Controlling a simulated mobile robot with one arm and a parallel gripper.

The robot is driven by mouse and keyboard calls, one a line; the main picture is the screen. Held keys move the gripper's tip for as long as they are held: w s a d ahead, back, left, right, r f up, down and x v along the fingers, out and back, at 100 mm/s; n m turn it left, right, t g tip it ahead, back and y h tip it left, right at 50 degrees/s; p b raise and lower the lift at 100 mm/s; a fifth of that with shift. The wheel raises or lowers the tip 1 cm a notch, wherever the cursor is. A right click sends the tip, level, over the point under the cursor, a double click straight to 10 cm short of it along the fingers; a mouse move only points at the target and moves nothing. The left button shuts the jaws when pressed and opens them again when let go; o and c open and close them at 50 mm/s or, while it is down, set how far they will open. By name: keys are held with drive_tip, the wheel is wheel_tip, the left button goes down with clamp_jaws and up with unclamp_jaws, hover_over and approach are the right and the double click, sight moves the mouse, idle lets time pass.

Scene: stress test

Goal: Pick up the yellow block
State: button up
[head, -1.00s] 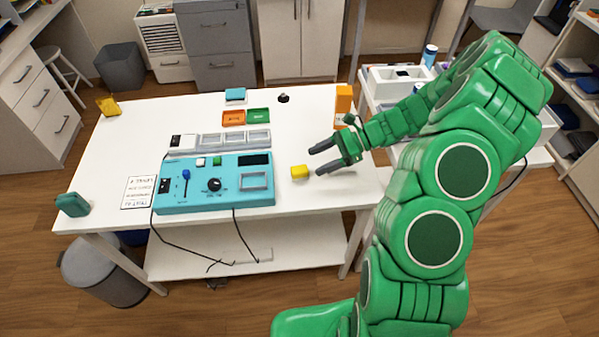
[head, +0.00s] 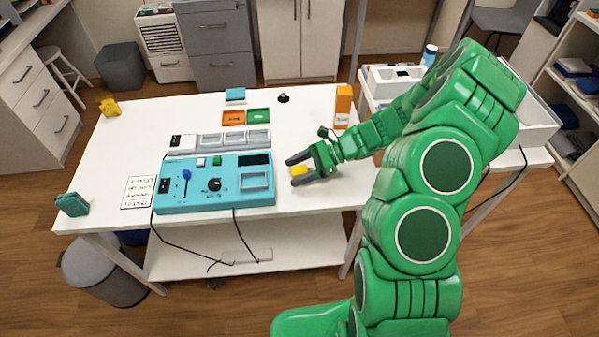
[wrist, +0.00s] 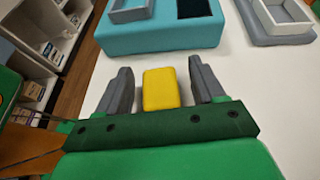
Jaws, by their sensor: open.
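The yellow block (head: 299,170) lies on the white table, just right of the teal control box. In the wrist view the yellow block (wrist: 160,88) sits between the two grey fingers, with a gap on each side. My gripper (head: 294,172) is open around the block, its fingers pointing left toward the teal box. It also shows in the wrist view (wrist: 158,80), where the block's near end comes close to the dark green palm edge. Whether the fingers touch the table is hard to tell.
The teal control box (head: 228,198) stands just beyond the fingertips. An orange box (head: 343,106) stands behind my wrist. The table's front right is clear.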

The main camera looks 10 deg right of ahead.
drive_tip(key=c, duration=1)
drive_tip(key=shift+c, duration=0.3)
